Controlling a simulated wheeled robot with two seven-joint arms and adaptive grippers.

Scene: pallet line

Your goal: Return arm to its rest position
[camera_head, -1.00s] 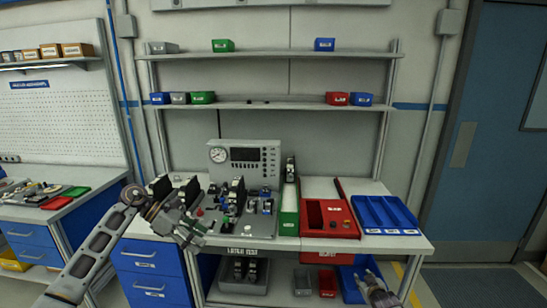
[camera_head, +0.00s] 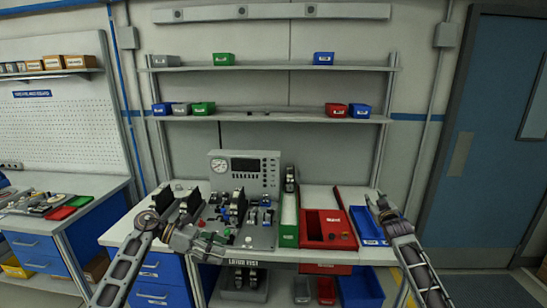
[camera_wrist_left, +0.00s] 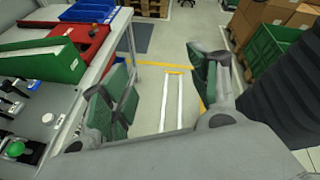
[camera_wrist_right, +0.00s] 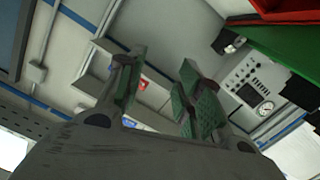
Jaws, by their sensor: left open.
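My left gripper (camera_head: 208,246) is at the front edge of the workbench (camera_head: 290,254), beside the grey test panel. Its padded fingers stand apart in the left wrist view (camera_wrist_left: 162,92), with only floor visible between them. My right gripper (camera_head: 380,204) is raised at the right end of the bench, by the blue tray, with its arm coming up from the lower right. Its fingers are apart in the right wrist view (camera_wrist_right: 162,95) and nothing shows between them.
The bench holds a gauge unit (camera_head: 246,172), black devices, a green bin (camera_head: 289,236), a red tray (camera_head: 342,240) and a blue tray (camera_head: 366,230). Small bins stand on shelves above. Floor is open at right, before the blue door (camera_head: 478,160).

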